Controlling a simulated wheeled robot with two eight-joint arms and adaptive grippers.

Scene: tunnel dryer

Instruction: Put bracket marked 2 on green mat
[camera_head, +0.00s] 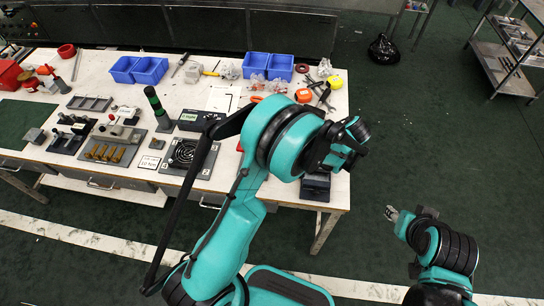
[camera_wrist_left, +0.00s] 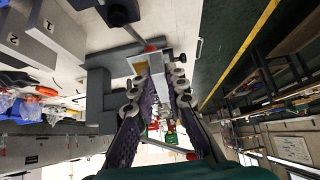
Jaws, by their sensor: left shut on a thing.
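My left gripper (camera_wrist_left: 155,86) is shut on a pale, squared metal piece (camera_wrist_left: 157,68), which looks like a bracket. Its fingertips press on both sides. A grey stepped block (camera_wrist_left: 99,86) stands close to the left of the piece, and a red tip lies just above it. I cannot read a 2 on the held piece. In the head view the left gripper is hidden behind my teal arm. The green mat (camera_head: 18,122) lies at the far left of the table. My right gripper (camera_head: 391,213) hangs over the floor, off the table; its jaws are too small to judge.
A small grey block (camera_head: 35,135) sits at the mat's right edge. Clamp fixtures (camera_head: 118,132), brass pieces (camera_head: 105,152), a fan plate (camera_head: 183,154) and a dark green-topped post (camera_head: 157,106) crowd the table beside it. Blue bins (camera_head: 150,70) stand at the back.

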